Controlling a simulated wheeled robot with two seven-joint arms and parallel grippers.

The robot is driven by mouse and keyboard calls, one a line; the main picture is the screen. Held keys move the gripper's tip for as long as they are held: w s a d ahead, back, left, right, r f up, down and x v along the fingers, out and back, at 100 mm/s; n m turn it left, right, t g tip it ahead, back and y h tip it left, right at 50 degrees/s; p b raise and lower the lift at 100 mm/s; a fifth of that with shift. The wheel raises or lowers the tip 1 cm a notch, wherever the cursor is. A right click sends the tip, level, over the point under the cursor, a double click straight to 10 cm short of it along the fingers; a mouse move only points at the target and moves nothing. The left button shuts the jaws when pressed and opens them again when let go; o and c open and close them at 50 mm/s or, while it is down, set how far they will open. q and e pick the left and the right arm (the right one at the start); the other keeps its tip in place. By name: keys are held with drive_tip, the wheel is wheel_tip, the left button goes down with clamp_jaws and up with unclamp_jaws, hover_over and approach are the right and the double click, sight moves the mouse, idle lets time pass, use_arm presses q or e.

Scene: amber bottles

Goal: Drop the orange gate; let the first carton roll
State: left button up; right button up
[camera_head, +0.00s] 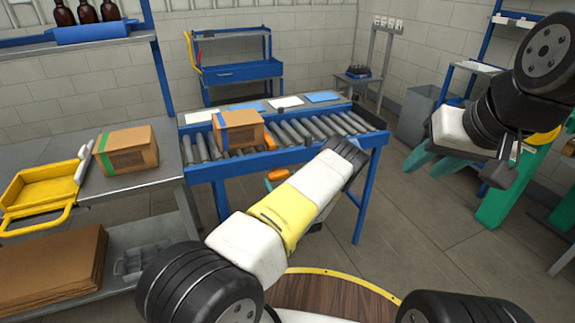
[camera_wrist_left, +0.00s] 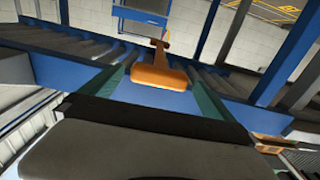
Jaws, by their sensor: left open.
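A brown carton with a blue stripe (camera_head: 238,131) sits at the left part of the roller conveyor (camera_head: 315,131). An orange piece (camera_head: 268,141) shows just right of it; it looks like the gate. Another orange piece, like a handle (camera_head: 278,174), shows at the conveyor's front side. In the left wrist view an orange T-shaped handle (camera_wrist_left: 159,76) lies between the two green fingers of my left gripper (camera_wrist_left: 160,70), which is open around it; contact cannot be told. My right gripper (camera_head: 434,162) is open and empty, right of the conveyor.
A carton with green tape (camera_head: 127,150) and a yellow tray (camera_head: 45,188) stand on the left table. Flat cardboard (camera_head: 55,265) lies on the shelf below. Amber bottles (camera_head: 87,12) stand on the upper shelf.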

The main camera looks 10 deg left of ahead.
sight(280, 178)
use_arm(q)
drive_tip(key=shift+x, duration=1.85)
